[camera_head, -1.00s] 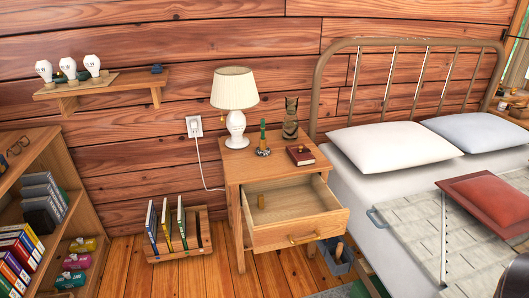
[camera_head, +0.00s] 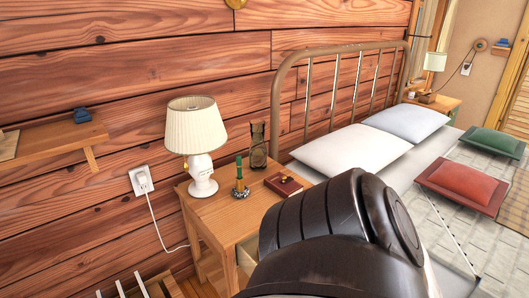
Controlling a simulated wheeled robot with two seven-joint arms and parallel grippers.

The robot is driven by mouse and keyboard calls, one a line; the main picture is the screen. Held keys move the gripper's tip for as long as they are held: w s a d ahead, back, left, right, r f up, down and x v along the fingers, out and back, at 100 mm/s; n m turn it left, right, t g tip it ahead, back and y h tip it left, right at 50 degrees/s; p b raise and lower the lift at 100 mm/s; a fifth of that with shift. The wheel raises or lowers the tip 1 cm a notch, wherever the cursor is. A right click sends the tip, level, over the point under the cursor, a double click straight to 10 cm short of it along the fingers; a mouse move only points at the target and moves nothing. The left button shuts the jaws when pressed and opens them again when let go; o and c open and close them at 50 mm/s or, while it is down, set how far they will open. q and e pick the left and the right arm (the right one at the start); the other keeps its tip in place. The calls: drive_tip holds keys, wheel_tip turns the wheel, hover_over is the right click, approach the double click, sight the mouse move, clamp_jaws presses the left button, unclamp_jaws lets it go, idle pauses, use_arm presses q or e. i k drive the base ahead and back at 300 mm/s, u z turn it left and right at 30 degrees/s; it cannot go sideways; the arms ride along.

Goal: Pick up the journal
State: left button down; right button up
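A small dark red book (camera_head: 284,184), the likely journal, lies flat on top of the wooden nightstand (camera_head: 228,226). A small brass-coloured item seems to rest on its cover. A green candle in a holder (camera_head: 240,184) stands just left of it, and a dark lantern-like ornament (camera_head: 258,146) stands behind it. A large dark rounded link of my own arm (camera_head: 335,235) fills the lower middle and hides the front of the nightstand. Neither of my grippers shows in the head view.
A white lamp (camera_head: 200,150) stands at the nightstand's left, its cord running to a wall outlet (camera_head: 143,181). The bed with pillows (camera_head: 352,150) adjoins on the right. A wall shelf (camera_head: 55,140) juts out at left.

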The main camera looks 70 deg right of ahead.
sight(292, 187)
drive_tip(key=z, duration=0.7)
drive_tip(key=i, duration=0.95)
drive_tip(key=z, duration=1.05)
